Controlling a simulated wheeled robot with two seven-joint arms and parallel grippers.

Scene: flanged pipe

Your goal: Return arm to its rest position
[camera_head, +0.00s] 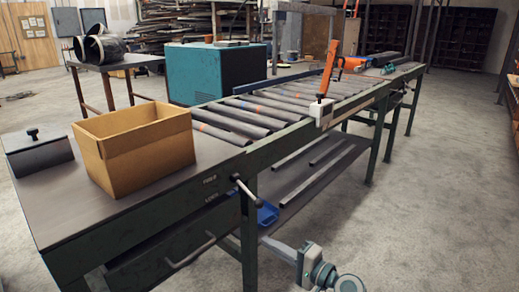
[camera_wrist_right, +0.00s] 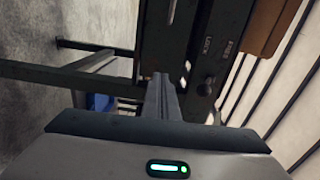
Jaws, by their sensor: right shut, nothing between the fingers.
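My right gripper (camera_head: 270,243) is low at the bottom of the head view, in front of the workbench's near side and beside its lower shelf. Its narrow grey fingers point left toward the bench. In the right wrist view the fingers (camera_wrist_right: 162,92) are together, with nothing between them. They point at the bench frame, near a panel marked LOCK. My right forearm runs off the bottom of the head view. My left arm and gripper are not in view.
A brown open box (camera_head: 135,148) and a dark block with a knob (camera_head: 38,155) stand on the green-framed bench (camera_head: 75,222). A handle (camera_head: 246,190) juts from its side. A small blue bin (camera_head: 267,213) is close to my right gripper. The floor at right is clear.

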